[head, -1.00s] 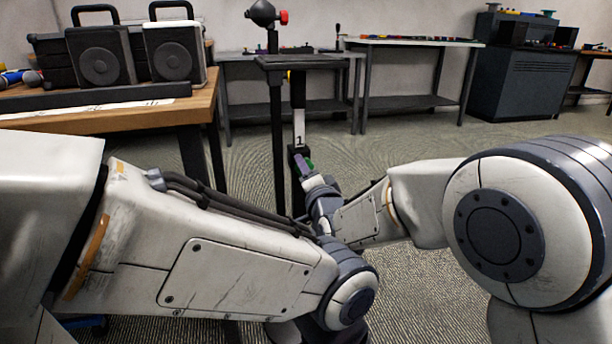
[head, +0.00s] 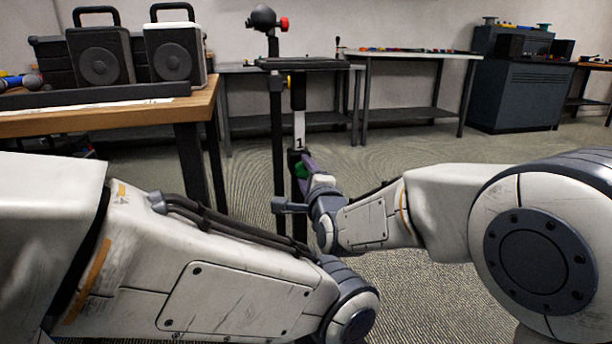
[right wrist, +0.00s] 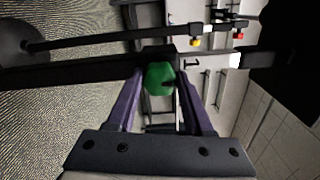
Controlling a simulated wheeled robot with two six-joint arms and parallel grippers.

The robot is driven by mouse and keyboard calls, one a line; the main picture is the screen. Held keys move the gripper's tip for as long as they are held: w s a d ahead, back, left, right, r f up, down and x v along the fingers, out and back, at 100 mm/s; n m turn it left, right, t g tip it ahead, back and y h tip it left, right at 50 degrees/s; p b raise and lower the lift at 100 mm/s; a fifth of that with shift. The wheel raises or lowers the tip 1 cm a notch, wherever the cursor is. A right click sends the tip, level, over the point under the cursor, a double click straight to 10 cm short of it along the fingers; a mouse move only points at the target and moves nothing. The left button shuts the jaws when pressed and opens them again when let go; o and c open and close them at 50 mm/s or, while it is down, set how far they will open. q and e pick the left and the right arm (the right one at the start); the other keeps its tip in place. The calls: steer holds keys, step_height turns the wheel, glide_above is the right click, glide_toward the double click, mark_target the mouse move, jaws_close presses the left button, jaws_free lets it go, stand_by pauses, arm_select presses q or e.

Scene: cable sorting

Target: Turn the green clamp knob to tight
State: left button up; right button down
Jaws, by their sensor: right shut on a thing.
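The green clamp knob (head: 301,171) is on a dark upright post of the stand (head: 299,120), just below a white label marked 1. In the right wrist view the knob (right wrist: 160,78) is a rounded green piece between the two purple fingers. My right gripper (head: 306,166) is shut on the knob, with one finger on each side of it. In the head view the gripper partly covers the knob. My left arm crosses the lower left of the head view, and its gripper is not seen.
The stand carries a flat dark top (head: 312,63) and a black ball head with a red knob (head: 284,24). A wooden table (head: 100,122) with two speakers stands at left. Grey benches and a dark cabinet line the back wall.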

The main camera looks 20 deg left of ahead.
steer(key=shift+w+d, duration=0.1)
steer(key=shift+d, duration=0.05)
steer(key=shift+c, duration=1.8)
jaws_free()
steer(key=shift+o, duration=0.4)
steer(key=p+v, duration=0.3)
steer(key=v, duration=0.7)
steer(key=shift+s, duration=0.25)
steer(key=shift+d, duration=0.1)
